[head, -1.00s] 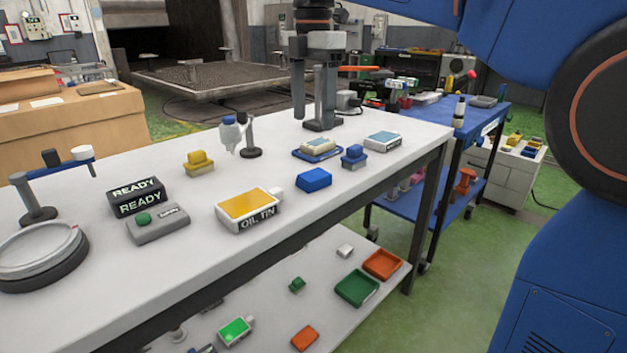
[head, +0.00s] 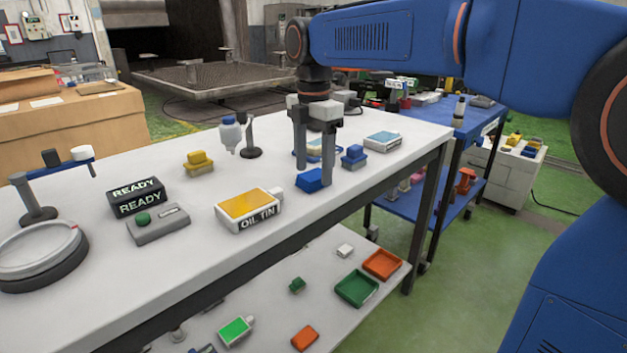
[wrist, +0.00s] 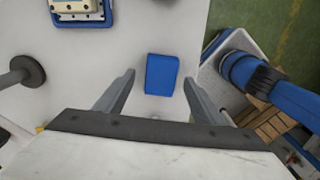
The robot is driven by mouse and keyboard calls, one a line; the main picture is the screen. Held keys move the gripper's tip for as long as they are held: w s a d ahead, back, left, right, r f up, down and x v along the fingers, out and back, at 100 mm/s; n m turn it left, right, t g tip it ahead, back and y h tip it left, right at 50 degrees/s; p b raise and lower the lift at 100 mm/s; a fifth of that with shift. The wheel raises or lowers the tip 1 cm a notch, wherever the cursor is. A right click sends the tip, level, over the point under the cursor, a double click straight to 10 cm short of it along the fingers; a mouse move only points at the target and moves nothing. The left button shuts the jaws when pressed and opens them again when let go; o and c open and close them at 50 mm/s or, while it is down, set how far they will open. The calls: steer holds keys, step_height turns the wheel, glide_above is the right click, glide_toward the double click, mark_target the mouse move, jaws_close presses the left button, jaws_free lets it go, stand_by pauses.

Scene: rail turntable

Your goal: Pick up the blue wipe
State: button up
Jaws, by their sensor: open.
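The blue wipe (head: 312,181) is a small blue block lying flat on the white workbench, right of the oil tin. It also shows in the wrist view (wrist: 161,74), upper middle, ahead of my gripper. My gripper (head: 314,176) is open and points down over the wipe. In the wrist view my gripper (wrist: 159,78) has one finger on each side of the wipe, with a gap to each. In the head view the right finger hides part of the wipe's right end. How far the fingertips are above the bench I cannot tell.
The oil tin (head: 248,210) is to the left, with clear bench between.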

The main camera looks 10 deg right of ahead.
mark_target(314, 174)
steer(key=shift+f, duration=0.4)
steer(key=c, duration=1.1)
steer(key=shift+c, duration=0.2)
steer(key=shift+r, duration=0.1)
step_height(314, 174, up, 10)
